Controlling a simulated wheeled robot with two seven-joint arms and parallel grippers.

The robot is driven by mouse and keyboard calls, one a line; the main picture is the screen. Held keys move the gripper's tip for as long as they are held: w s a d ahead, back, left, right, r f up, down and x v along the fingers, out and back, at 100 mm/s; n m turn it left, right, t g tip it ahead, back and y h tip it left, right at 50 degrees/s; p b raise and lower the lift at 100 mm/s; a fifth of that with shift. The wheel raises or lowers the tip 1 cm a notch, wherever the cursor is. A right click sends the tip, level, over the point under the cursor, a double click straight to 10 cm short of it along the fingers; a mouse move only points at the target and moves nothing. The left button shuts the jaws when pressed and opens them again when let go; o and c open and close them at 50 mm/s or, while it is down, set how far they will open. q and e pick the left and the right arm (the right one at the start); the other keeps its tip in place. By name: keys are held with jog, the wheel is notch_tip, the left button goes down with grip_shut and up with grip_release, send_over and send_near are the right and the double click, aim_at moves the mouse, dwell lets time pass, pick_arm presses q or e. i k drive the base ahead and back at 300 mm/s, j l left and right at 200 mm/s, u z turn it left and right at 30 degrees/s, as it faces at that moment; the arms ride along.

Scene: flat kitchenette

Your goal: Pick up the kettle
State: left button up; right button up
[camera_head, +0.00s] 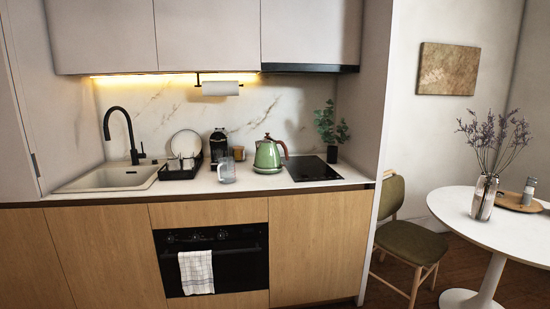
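A green kettle (267,155) with a brown handle on its right side stands upright on the countertop, just left of the black cooktop. Its spout points up and to the left, and its base rests on a pale round plate or stand. Nothing hides the kettle in the head view. Neither of my grippers shows in this view.
A clear measuring jug (226,171) and a black coffee machine (218,146) stand left of the kettle. The black cooktop (312,169) is bare. A dish rack (180,168) and sink (110,178) are farther left. A chair (407,235) and round table (450,207) stand right.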

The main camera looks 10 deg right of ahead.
aim_at(267, 156)
jog(key=i+l, duration=1.45)
